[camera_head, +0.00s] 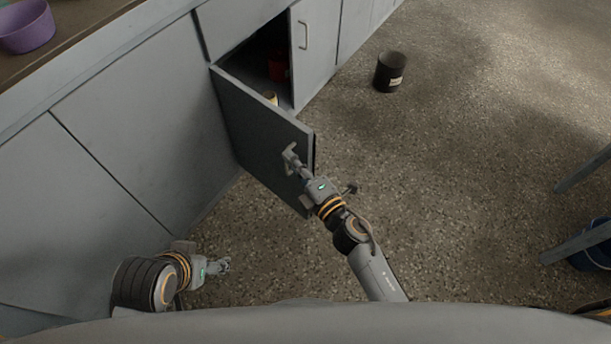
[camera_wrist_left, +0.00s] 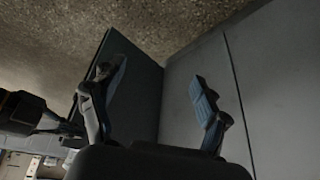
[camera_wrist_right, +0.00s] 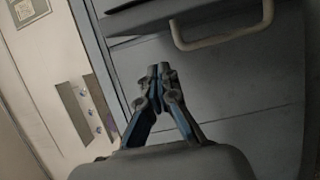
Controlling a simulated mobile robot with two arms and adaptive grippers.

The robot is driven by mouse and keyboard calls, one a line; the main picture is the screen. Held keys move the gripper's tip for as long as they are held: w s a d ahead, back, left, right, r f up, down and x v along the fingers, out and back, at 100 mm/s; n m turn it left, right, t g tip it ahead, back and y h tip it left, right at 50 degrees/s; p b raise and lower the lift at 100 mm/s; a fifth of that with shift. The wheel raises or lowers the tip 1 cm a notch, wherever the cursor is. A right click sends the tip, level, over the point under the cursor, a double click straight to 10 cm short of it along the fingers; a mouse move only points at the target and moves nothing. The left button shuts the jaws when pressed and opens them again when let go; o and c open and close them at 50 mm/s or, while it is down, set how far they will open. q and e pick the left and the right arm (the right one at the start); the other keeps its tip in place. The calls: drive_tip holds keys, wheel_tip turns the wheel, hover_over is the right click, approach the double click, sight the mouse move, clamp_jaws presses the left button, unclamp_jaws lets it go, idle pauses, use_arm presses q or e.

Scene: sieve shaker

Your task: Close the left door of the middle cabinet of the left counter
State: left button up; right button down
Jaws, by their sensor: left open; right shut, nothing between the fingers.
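The left door (camera_head: 258,128) of the middle cabinet stands wide open, swung out from the grey left counter (camera_head: 140,95). The cabinet's dark inside shows behind it, and its right door (camera_head: 316,45) is closed. My right gripper (camera_head: 299,168) is shut and empty, close to the open door's outer face near its free edge; I cannot tell whether it touches. In the right wrist view its closed fingers (camera_wrist_right: 162,72) lie below a bar handle (camera_wrist_right: 225,38) on a grey panel. My left gripper (camera_head: 222,265) is open and empty, low over the floor; the door also shows in the left wrist view (camera_wrist_left: 135,85).
A red item (camera_head: 277,67) and a small pale item (camera_head: 271,97) are in the cabinet. A black bin (camera_head: 389,72) stands on the floor beyond the door. A purple bowl (camera_head: 27,27) sits on the counter. A blue bucket (camera_head: 597,245) is at the right.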

sight(305, 152)
drive_tip(key=shift+w+d, duration=1.2)
drive_tip(key=shift+d, duration=0.25)
